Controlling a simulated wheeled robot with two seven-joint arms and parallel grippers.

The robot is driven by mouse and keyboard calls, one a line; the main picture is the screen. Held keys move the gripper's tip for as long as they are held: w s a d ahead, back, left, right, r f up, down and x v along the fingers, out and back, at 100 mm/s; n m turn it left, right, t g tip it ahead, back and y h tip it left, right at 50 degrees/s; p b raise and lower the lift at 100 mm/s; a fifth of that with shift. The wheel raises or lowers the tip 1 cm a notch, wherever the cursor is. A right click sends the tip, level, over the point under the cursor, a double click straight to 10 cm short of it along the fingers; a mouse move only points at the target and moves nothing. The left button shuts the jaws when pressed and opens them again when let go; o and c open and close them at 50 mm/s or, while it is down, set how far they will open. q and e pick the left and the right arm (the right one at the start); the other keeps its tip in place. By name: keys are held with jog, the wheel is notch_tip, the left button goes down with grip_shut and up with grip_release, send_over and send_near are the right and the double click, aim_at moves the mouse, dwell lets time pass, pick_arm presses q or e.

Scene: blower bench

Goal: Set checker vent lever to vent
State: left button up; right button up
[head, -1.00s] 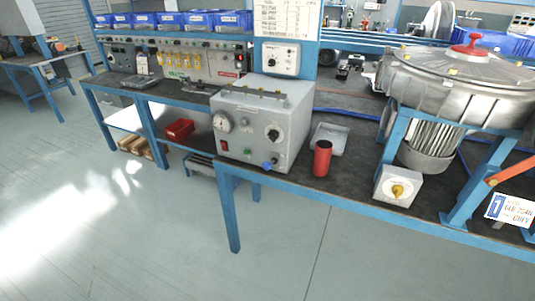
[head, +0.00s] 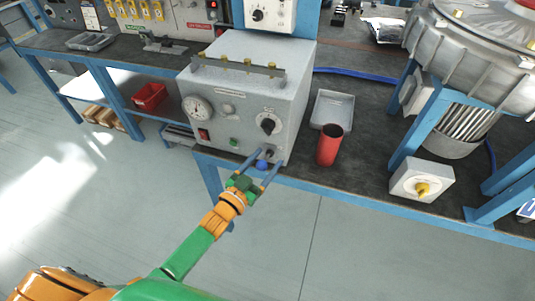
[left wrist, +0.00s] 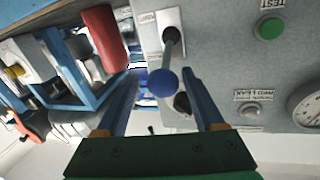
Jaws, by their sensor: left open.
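The checker (head: 235,95) is a grey box on the bench with a gauge, a dial, a green button and a red switch. Its vent lever (head: 262,164), a short rod with a blue ball knob, is low on the front face. My left gripper (head: 270,156) is open, with its two fingers reaching toward the face on either side of the knob. In the left wrist view, the blue knob (left wrist: 162,82) appears between the open fingers, with a visible gap on each side. The lever's rod (left wrist: 173,50) comes out of a pale plate. My right gripper is out of view.
A red cup (head: 329,147) and a grey tray (head: 333,109) stand right of the checker. A small box with a yellow knob (head: 422,184) and a large metal blower (head: 475,60) are farther right. The floor (head: 340,260) before the bench is clear.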

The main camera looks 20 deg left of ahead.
pick_arm(q)
jog(key=shift+w+d+f, duration=0.1)
jog(key=shift+w+f, duration=0.05)
jog(key=shift+w, duration=0.45)
jog(key=shift+w+d+f, duration=0.1)
jog(key=shift+w+f, duration=0.05)
jog(key=shift+w, duration=0.45)
jog(key=shift+s+r, duration=0.1)
jog(key=shift+s, duration=0.05)
jog(key=shift+c, duration=0.9)
grip_shut()
